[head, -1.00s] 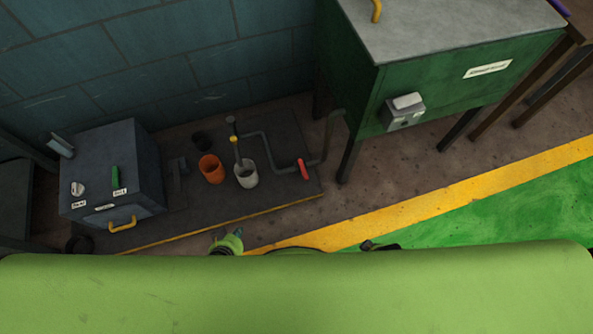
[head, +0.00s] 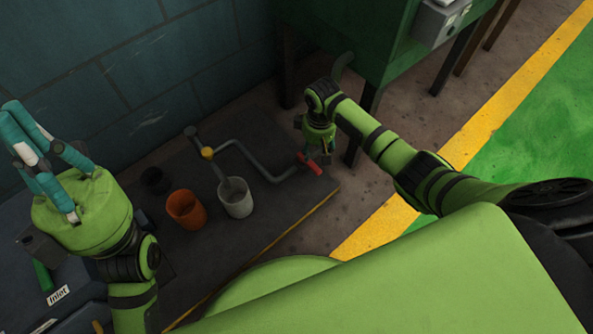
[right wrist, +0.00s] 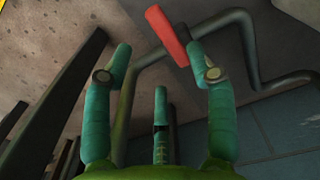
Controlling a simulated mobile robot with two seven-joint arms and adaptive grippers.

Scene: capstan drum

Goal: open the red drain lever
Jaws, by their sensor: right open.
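The red drain lever (head: 310,164) sits on the grey pipe (head: 262,168) near the right edge of the dark floor platform. My right gripper (head: 324,158) is just above and beside the lever, pointing down. In the right wrist view, the red lever (right wrist: 166,34) lies tilted beyond the open teal fingers (right wrist: 160,62), close to the right finger's tip. The gripper holds nothing; whether a finger touches the lever I cannot tell. My left gripper (head: 24,132) is raised at the left, with its teal fingers spread and empty.
A white cup (head: 236,198), an orange cup (head: 185,209) and a black cup (head: 155,181) stand on the platform. The green tank (head: 350,40) and its dark leg (head: 362,125) are close behind my right gripper. A dark box (head: 20,285) lies below my left gripper.

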